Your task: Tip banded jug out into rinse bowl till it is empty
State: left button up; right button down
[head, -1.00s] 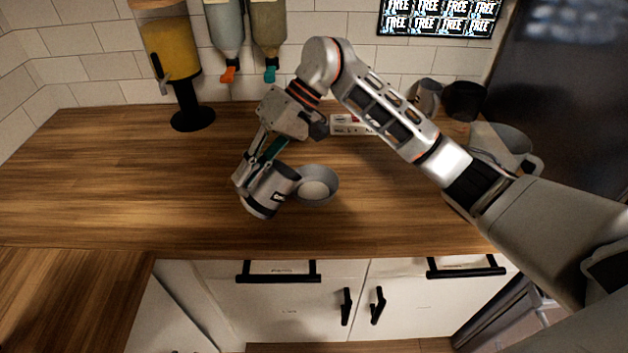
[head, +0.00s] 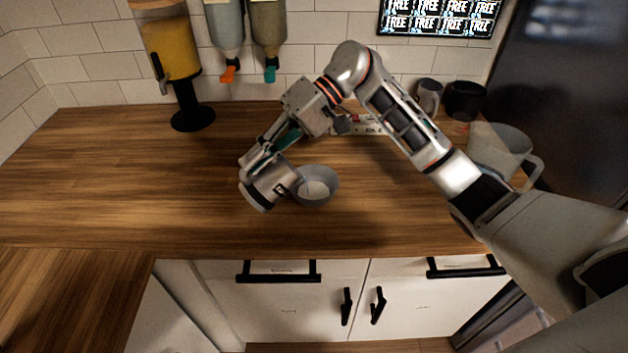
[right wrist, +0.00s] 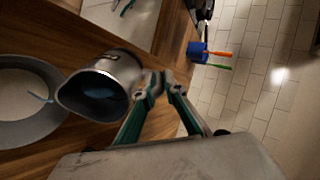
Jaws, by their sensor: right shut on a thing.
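The banded jug (head: 262,190) is a grey metal jug with a dark band at its base end. It is held tilted above the counter, its mouth end toward the rinse bowl (head: 330,181) on the right. In the right wrist view the jug (right wrist: 121,64) has its mouth facing down-left beside the bowl (right wrist: 52,122), with a bluish patch inside. A small blue streak shows over the bowl; I cannot tell if it is liquid. The bowl is grey with a pale area inside. My right gripper (head: 250,160) is shut on the jug. My left gripper is out of view.
A drink dispenser (head: 172,50) stands at the back left, beside two wall-mounted bottles (head: 226,30). A clear pitcher (head: 497,148), a grey cup (head: 429,93) and a dark cup (head: 464,100) stand at the right. The left counter is clear.

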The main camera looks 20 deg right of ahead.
jog(key=shift+d+r, duration=0.15)
jog(key=shift+r, duration=0.15)
jog(key=shift+w+d+r+y, duration=0.15)
jog(key=shift+d+r+y, duration=0.1)
jog(key=shift+d+y, duration=0.2)
jog(key=shift+r+y, duration=0.1)
jog(key=shift+y, duration=0.15)
jog(key=shift+w+d+r, duration=0.1)
jog(key=shift+d+r, duration=0.05)
jog(key=shift+d, duration=0.15)
jog(key=shift+r+g+y, duration=0.1)
jog(key=shift+g+y, duration=0.2)
jog(key=shift+y, duration=0.1)
